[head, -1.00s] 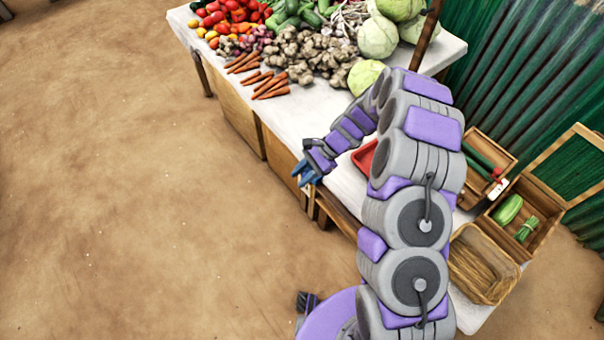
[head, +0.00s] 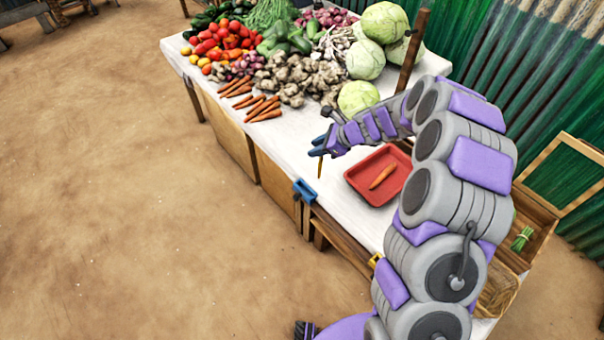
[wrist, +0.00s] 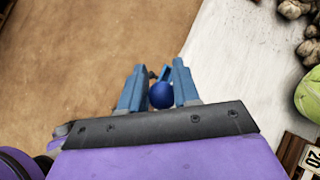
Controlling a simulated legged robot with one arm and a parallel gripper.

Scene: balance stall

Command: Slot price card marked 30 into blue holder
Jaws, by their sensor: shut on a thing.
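The blue holder (head: 304,190) is fixed at the table's front edge in the head view. My gripper (head: 317,149) is above it and slightly to its right in the picture. A thin yellow-orange piece (head: 319,169) hangs from the gripper, apart from the holder; it looks like a card seen edge-on, and no number can be read. In the wrist view, a round blue knob (wrist: 161,95) sits between the fingers of my gripper (wrist: 158,80). A blue piece beyond the fingertips looks like the holder (wrist: 165,72), partly hidden.
The white-topped table (head: 290,160) holds vegetables at the back. A red tray (head: 362,190) with a carrot lies right of the gripper. A yellow holder (head: 375,259) is further along the edge. A card marked 20 (wrist: 314,158) shows in the wrist view.

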